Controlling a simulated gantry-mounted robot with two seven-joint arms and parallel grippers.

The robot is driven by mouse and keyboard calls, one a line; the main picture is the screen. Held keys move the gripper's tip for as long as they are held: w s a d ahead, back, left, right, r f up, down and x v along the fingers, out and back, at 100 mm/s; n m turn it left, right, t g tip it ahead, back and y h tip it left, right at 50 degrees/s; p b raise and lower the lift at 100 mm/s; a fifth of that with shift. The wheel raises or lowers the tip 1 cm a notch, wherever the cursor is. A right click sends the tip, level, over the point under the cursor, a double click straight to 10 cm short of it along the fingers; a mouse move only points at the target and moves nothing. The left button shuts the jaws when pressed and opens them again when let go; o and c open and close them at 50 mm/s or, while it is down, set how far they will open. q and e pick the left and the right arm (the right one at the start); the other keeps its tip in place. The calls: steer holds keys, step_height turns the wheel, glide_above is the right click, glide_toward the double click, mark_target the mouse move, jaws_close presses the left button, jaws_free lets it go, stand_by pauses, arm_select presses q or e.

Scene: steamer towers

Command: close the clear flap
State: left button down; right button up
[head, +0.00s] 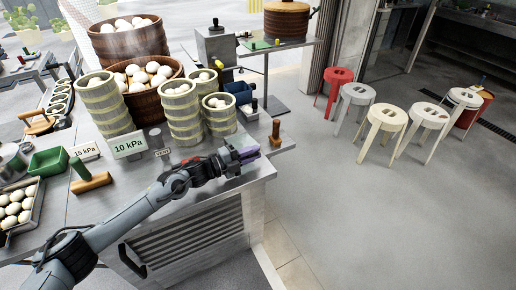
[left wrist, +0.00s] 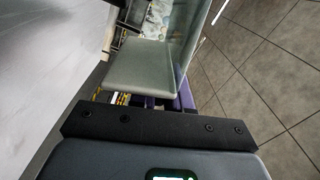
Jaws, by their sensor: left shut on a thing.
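My left gripper (head: 246,155) is at the right end of the steel counter, beside a wooden-handled thing. In the left wrist view its purple fingers (left wrist: 183,97) show just beyond the dark wrist plate. The clear flap, a see-through grey-green panel (left wrist: 148,68), stands right in front of the fingers, and the gripper is shut on it. The exact contact is hidden behind the panel and the wrist plate. In the head view I cannot make out the flap clearly. My right gripper is not in view.
Steamer towers (head: 180,112) with buns stand behind my left arm. Several stools (head: 383,125) stand on the open floor to the right.

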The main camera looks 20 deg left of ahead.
arm_select(q)
steer(key=shift+s+f, duration=0.1)
steer(key=shift+f, duration=0.9)
steer(key=c, duration=1.2)
jaws_free()
steer(key=shift+o, duration=0.2)
steer(key=shift+d+r, duration=0.1)
steer(key=shift+r, duration=0.05)
steer(key=shift+r, duration=0.6)
steer(key=r, duration=0.1)
steer(key=d+r+p, duration=0.1)
steer(key=r, duration=0.1)
steer(key=shift+s+r, duration=0.1)
steer(key=shift+r, duration=0.15)
steer(key=s+d+r+p, duration=0.2)
steer(key=d+r, duration=0.4)
steer(key=d, duration=0.4)
steer(key=shift+s+d, duration=0.15)
steer(key=shift+d, duration=0.05)
steer(key=shift+r, duration=0.1)
